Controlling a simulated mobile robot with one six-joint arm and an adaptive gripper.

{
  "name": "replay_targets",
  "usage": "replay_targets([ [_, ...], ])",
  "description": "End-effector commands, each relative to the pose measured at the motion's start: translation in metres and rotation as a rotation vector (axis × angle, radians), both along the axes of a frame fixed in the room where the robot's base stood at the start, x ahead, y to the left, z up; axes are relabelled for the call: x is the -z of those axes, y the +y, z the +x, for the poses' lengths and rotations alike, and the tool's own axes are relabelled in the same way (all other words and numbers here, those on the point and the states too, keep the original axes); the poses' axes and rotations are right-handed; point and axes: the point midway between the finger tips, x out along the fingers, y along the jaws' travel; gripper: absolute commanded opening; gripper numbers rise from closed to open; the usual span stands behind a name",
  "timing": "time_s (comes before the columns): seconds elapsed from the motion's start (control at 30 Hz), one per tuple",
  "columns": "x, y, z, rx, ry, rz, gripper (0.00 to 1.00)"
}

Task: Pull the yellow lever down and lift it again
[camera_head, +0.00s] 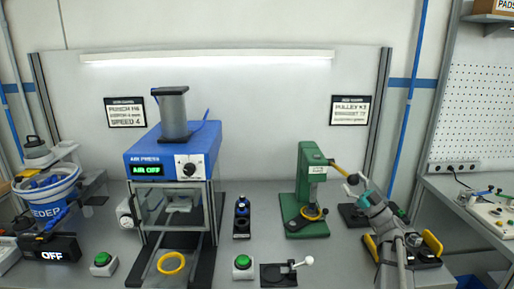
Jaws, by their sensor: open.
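A green press (309,180) stands on the bench right of the middle. The yellow lever (339,169) sticks out from the right side of its head and slopes slightly down to the right. My gripper (352,181) is at the outer end of the lever, with its fingers open. The gripper is small and overlaps the lever's end, so I cannot tell whether it touches it. A yellow ring-shaped part (313,212) sits at the foot of the press, below its ram.
Dark blocks with yellow parts (432,243) lie near my arm.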

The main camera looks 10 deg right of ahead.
Motion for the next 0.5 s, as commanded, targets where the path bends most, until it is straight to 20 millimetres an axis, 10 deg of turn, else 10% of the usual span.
replay_targets([
  [0.5,0.038,-0.001,0.025,0.054,0.340,-0.148,0.89],
])
